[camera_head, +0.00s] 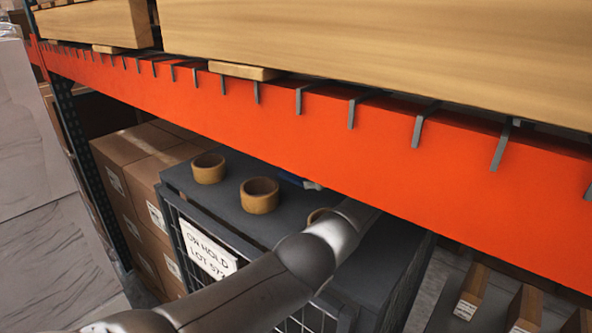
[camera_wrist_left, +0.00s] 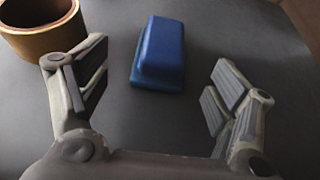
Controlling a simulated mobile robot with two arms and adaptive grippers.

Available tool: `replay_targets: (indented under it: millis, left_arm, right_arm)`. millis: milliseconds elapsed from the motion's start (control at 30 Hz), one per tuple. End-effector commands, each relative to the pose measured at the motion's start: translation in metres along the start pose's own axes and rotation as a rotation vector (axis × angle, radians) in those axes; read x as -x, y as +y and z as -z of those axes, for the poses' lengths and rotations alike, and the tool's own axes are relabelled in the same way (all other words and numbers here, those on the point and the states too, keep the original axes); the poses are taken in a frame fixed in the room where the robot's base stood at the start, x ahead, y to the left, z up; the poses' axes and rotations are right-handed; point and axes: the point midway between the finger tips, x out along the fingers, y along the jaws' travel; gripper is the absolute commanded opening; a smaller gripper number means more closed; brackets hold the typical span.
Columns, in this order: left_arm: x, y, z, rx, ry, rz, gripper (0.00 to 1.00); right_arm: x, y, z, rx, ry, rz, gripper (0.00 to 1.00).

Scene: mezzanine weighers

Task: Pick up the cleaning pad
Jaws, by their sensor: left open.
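The cleaning pad, a blue block on a slightly wider blue base (camera_wrist_left: 160,50), lies on a dark grey surface in the left wrist view. A small blue part of it (camera_head: 288,177) shows in the head view, just under the orange beam. My left gripper (camera_wrist_left: 160,82) is open and empty, its two fingers spread to either side of the pad's near end, apart from it. In the head view my left arm reaches in over the grey top, and the beam hides most of the gripper. My right gripper is in neither view.
Tan tape rolls (camera_head: 259,195) (camera_head: 208,168) stand on the cage's dark grey top (camera_head: 225,210); one (camera_wrist_left: 40,28) is close to my left finger. The orange beam (camera_head: 300,130) crosses above. Cartons (camera_head: 140,180) stand at left. A sign (camera_head: 207,250) reads ON HOLD.

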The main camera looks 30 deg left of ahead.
Motion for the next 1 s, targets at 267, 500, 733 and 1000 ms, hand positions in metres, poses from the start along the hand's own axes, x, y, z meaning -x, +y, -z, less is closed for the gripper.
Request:
replay_targets:
  millis: [267, 500, 733, 1000]
  left_arm:
    - [-0.033, 0.001, -0.009, -0.002, -0.001, 0.001, 0.83]
    - [-0.046, 0.0, -0.005, -0.001, -0.001, 0.004, 0.83]
    - [-0.045, 0.0, -0.005, -0.001, -0.001, 0.004, 0.7]
    - [-0.045, 0.0, -0.005, -0.001, -0.002, 0.004, 0.35]
  right_arm:
    - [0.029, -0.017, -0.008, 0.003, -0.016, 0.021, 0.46]
    - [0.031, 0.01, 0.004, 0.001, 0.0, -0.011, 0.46]
    - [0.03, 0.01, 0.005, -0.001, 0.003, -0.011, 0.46]
    - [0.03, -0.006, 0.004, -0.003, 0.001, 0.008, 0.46]
